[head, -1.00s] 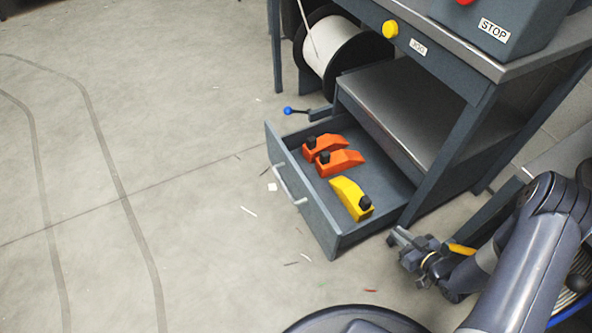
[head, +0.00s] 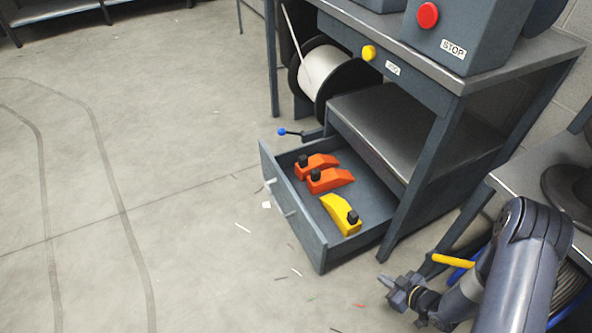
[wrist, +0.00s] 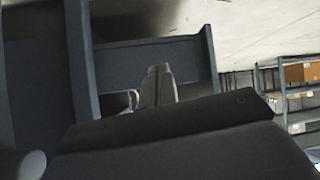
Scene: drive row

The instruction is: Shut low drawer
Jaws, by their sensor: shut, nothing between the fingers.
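The low drawer (head: 302,234) is pulled open from under the grey workbench, its front facing left with a light bar handle (head: 283,199). Two orange tools (head: 328,179) and one yellow tool (head: 341,214) lie inside it. My gripper (head: 384,281) is shut and empty, low over the floor to the right of the drawer's front corner and apart from it. In the wrist view, the shut fingers (wrist: 158,84) show in front of a dark grey panel (wrist: 150,66), which looks like the drawer's side.
A bench leg (head: 412,187) stands between the drawer and my arm's side. A blue-knobbed lever (head: 282,132) sticks out behind the drawer, near a white cable reel (head: 322,68). A second bench (head: 535,190) is at the right.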

